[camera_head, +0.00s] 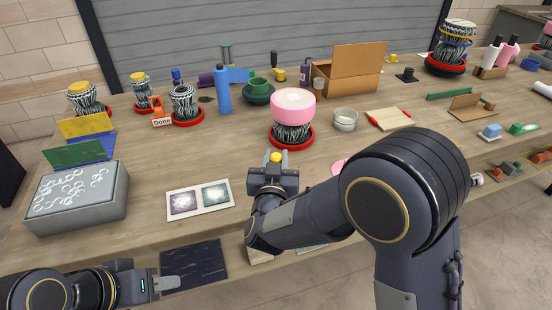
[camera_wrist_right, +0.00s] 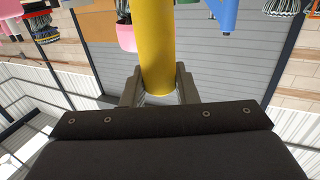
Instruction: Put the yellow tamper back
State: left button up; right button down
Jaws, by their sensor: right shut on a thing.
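The yellow tamper (camera_wrist_right: 157,45) stands between the fingers of my right gripper (camera_wrist_right: 160,85) in the right wrist view, and the gripper is shut on it. In the head view its yellow top (camera_head: 276,157) shows just above my right gripper (camera_head: 274,172), in front of the pink-topped woven piece. The rest of the tamper is hidden by the gripper there. My left gripper (camera_head: 167,283) is at the lower left, in front of the table, with no object visible at its fingertips; its finger gap cannot be made out.
The pink-topped woven piece (camera_head: 293,105) stands on a red base (camera_head: 307,138) behind my right gripper. A grey box of rings (camera_head: 110,211) and a picture card (camera_head: 200,199) lie to the left. A blue bottle (camera_head: 223,92), green bowl (camera_head: 258,94) and open cardboard box (camera_head: 350,82) stand further back.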

jog(key=shift+f, duration=0.25)
jog(key=c, duration=1.1)
grip_release()
jog(key=shift+r, duration=0.1)
jog(key=shift+c, duration=0.2)
